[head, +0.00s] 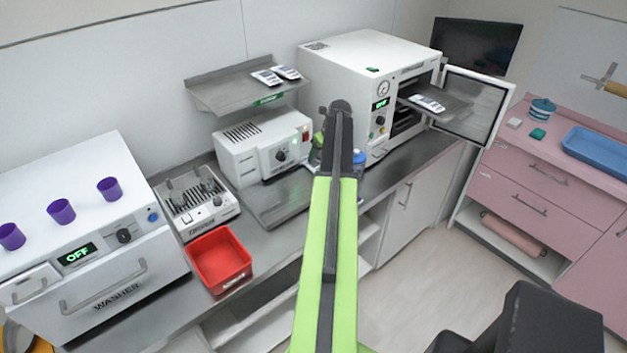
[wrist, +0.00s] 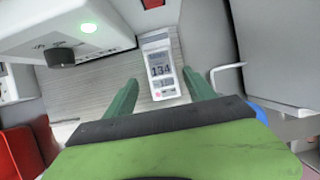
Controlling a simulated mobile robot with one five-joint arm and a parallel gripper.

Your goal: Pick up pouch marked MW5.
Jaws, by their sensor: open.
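Two white pouches, one on the left (head: 267,77) and one on the right (head: 286,72), lie on the wall shelf in the head view. Another white pouch (head: 427,103) lies on the tray sticking out of the open sterilizer. Their markings are too small to read, so I cannot tell which is MW5. My gripper (wrist: 160,76) is open in the wrist view, with its green fingers apart and nothing gripped. Beyond and between the fingers is a white rectangular item (wrist: 159,86) with a dark "134"; I cannot tell whether it is a pouch. My arm largely hides the gripper in the head view.
A grey wall shelf (head: 227,92) hangs above a white boxy device (head: 246,150). The sterilizer (head: 345,67) has its door (head: 474,105) swung open. A red bin (head: 219,262) and a washer (head: 96,245) with purple cups stand left. Open floor lies right.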

